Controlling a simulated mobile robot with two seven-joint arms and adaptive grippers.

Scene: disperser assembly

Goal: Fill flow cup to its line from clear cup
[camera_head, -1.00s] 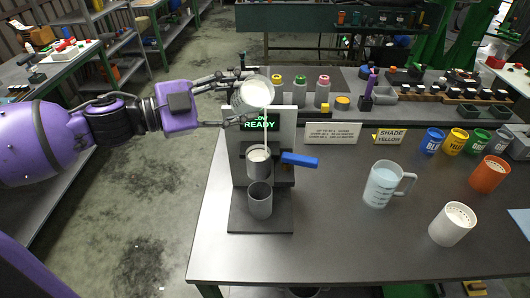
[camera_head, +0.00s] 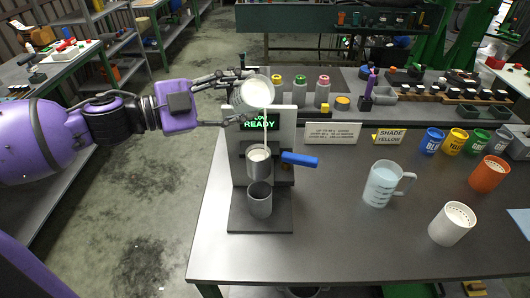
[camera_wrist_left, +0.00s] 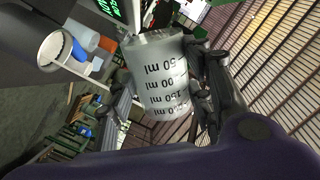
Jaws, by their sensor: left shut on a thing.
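My left gripper (camera_head: 236,99) is shut on the clear cup (camera_head: 255,90), which is tilted over the stand with its mouth toward the lower right. A thin white stream (camera_head: 265,130) runs from its lip down to the flow cup (camera_head: 258,163). The flow cup sits in the stand and shows white liquid inside; its line cannot be made out. In the left wrist view the clear cup (camera_wrist_left: 160,85) shows black ml marks between the fingers. The flow cup's white mouth (camera_wrist_left: 56,50) appears at upper left there. My right gripper is not in view.
The stand (camera_head: 240,215) has a green READY display (camera_head: 259,125) and a blue handle (camera_head: 300,159). A grey cup (camera_head: 260,201) stands below the flow cup. A jug (camera_head: 383,186), a white perforated cup (camera_head: 452,225) and an orange cup (camera_head: 489,174) stand to the right.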

